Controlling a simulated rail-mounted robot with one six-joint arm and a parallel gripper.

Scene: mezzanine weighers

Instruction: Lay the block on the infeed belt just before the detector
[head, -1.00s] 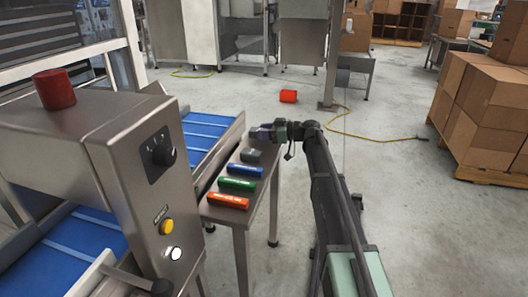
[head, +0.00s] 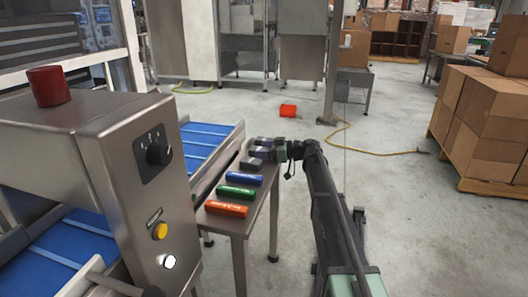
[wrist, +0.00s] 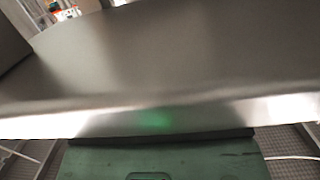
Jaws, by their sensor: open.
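Several blocks lie in a row on a narrow steel side table (head: 238,222): an orange block (head: 226,209), a green block (head: 237,192), a blue block (head: 244,179) and a dark grey block (head: 250,164). Which one the task means is not shown. My gripper (head: 256,147) is open at the table's far end, just beyond the dark grey block. The wrist view shows bare steel and no block. The detector is a steel housing (head: 110,150) with a knob and buttons. Blue belt shows beyond it (head: 207,135) and at its near side (head: 62,252).
A red lamp (head: 48,86) tops the housing. A red-orange object (head: 288,111) lies on the floor behind. A yellow cable (head: 350,143) crosses the floor. Stacked cartons (head: 487,120) stand on a pallet at right. The floor right of my arm is clear.

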